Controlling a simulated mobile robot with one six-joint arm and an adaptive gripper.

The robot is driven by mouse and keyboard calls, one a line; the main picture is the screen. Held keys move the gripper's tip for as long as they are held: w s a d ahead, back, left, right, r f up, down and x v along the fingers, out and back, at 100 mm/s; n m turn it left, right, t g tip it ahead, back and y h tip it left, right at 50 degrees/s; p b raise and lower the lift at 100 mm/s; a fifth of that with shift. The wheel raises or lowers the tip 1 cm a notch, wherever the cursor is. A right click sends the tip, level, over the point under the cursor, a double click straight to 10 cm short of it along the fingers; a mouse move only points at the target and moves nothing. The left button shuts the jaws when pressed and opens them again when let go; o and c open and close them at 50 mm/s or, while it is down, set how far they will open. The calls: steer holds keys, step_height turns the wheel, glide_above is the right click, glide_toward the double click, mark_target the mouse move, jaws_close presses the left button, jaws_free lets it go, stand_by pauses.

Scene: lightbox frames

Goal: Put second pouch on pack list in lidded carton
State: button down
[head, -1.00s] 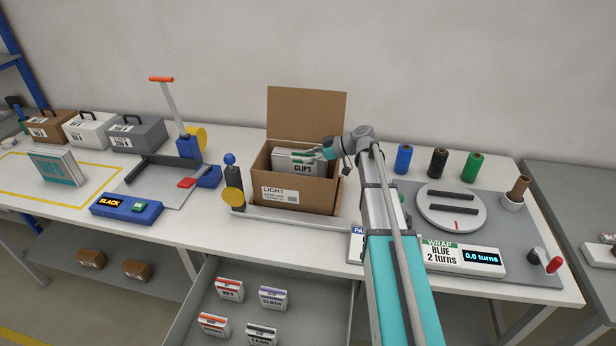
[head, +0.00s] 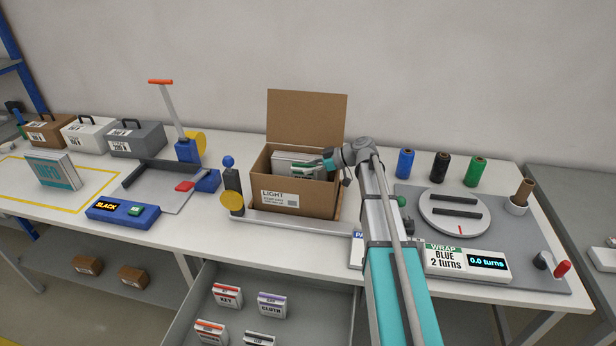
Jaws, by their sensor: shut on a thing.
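The open cardboard carton (head: 275,198), labelled LIGHT, stands on the bench with its lid (head: 306,118) raised at the back. My gripper (head: 318,165) is inside the carton's opening, at its right side, shut on a white and green pouch (head: 300,171). The pouch is partly below the front wall, and its lettering is now mostly hidden. I cannot tell whether it touches the carton floor. The pack list (head: 356,243) seems to be the sign marked PA, mostly hidden behind my arm.
An open drawer (head: 250,315) below holds several pouches, among them KEY (head: 227,296) and CLOTH (head: 272,305). A post with a yellow disc (head: 232,202) stands left of the carton. A turntable (head: 454,212) and spools are at the right.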

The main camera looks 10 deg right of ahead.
mark_target(310, 176)
steer(key=shift+f+b, duration=0.9)
steer(key=shift+f, duration=0.3)
steer(key=shift+f, duration=0.25)
steer(key=shift+s+f+b, duration=0.2)
steer(key=shift+f+b, duration=0.05)
steer(key=shift+b, duration=0.4)
steer(key=shift+s, duration=0.1)
steer(key=shift+c, duration=1.3)
jaws_free()
steer(key=shift+s, duration=0.1)
steer(key=shift+r, duration=0.1)
